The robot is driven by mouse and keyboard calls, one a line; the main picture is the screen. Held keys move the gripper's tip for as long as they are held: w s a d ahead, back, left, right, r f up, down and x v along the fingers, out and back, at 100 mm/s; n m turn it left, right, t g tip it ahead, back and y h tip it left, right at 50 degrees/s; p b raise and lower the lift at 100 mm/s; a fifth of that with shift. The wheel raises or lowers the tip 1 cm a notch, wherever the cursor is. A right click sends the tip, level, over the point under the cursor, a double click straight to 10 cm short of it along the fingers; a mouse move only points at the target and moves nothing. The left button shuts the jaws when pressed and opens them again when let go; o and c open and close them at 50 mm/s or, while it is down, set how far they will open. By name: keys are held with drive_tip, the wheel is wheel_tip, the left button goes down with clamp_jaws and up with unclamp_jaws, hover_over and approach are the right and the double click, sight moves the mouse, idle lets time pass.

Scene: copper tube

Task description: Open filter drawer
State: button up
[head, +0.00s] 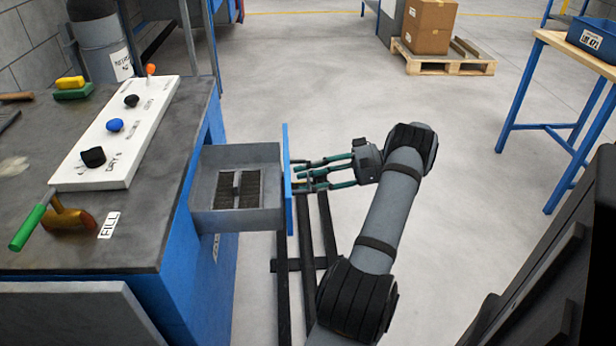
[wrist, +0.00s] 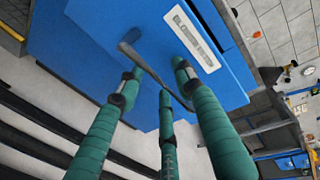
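The filter drawer (head: 238,222) is a grey open-topped box with a blue front, in the head view. It stands well out from the blue cabinet (head: 205,190), and a dark grille-like insert (head: 238,190) lies inside. My gripper (head: 298,176) is in front of the blue drawer front (head: 288,190). In the wrist view, its green fingers (wrist: 160,85) reach toward the drawer front (wrist: 140,30), which bears a white label (wrist: 192,37). A thin grey bar handle (wrist: 150,70) passes among the fingertips. The fingers stand apart; firm contact with the handle cannot be told.
A white control panel (head: 120,130) with several knobs, and a green-handled tool (head: 30,228), lie on the grey worktop (head: 140,225). Dark floor rails (head: 305,265) run below the drawer.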

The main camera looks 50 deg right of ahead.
drive_tip(key=v, duration=0.7)
drive_tip(key=shift+s+d, duration=0.2)
idle(0.5)
drive_tip(key=x, duration=0.7)
drive_tip(key=shift+w+a, duration=0.15)
drive_tip(key=shift+a, duration=0.05)
drive_tip(key=shift+w, duration=0.15)
drive_tip(key=shift+w+a, duration=0.2)
drive_tip(key=shift+a, duration=0.05)
